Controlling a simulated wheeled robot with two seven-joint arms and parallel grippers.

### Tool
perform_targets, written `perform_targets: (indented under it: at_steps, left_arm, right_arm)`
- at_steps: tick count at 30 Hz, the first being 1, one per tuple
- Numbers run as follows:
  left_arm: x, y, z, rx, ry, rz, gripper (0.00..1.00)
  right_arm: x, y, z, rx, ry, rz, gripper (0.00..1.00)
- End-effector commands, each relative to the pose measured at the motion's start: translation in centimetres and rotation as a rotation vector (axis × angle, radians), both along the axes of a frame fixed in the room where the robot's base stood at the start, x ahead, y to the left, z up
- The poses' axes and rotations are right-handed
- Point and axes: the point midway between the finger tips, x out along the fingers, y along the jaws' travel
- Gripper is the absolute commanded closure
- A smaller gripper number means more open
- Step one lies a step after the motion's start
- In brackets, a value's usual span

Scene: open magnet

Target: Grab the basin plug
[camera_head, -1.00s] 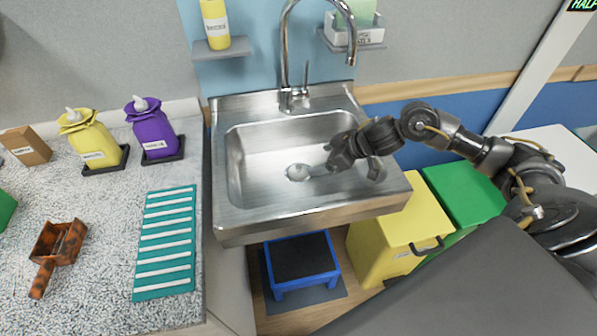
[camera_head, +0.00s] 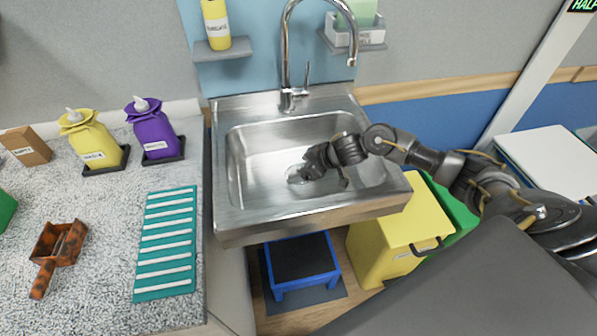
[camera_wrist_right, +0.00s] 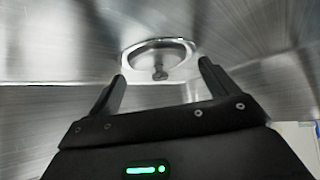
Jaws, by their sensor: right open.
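In the head view the drain (camera_head: 295,175) is partly hidden by my right gripper (camera_head: 303,174). The right gripper reaches down into the steel sink (camera_head: 262,190), close to the drain. In the right wrist view its two fingers (camera_wrist_right: 163,78) are spread apart with nothing between them, and the plug lies beyond them, between their tips in the picture. My left gripper is not in view.
A curved steel faucet (camera_head: 287,60) stands at the sink's back edge. Yellow (camera_head: 95,140) and purple (camera_head: 152,128) bottles stand on the speckled counter at left. A yellow bin (camera_head: 400,240) and a blue step stool (camera_head: 300,262) are below the sink.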

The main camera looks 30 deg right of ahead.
Motion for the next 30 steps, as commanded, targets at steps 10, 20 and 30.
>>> perform_targets:
  at_steps: [10,20,30]
  left_arm:
    - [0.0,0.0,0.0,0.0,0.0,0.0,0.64]
    - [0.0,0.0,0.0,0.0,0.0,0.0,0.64]
    - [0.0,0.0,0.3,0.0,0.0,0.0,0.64]
  right_arm:
    - [0.0,0.0,0.0,-0.001,0.0,0.001,0.35]
    - [0.0,0.0,0.0,-0.001,0.0,0.001,0.63]
    - [0.1,0.0,3.5,-0.002,-0.006,0.002,0.63]
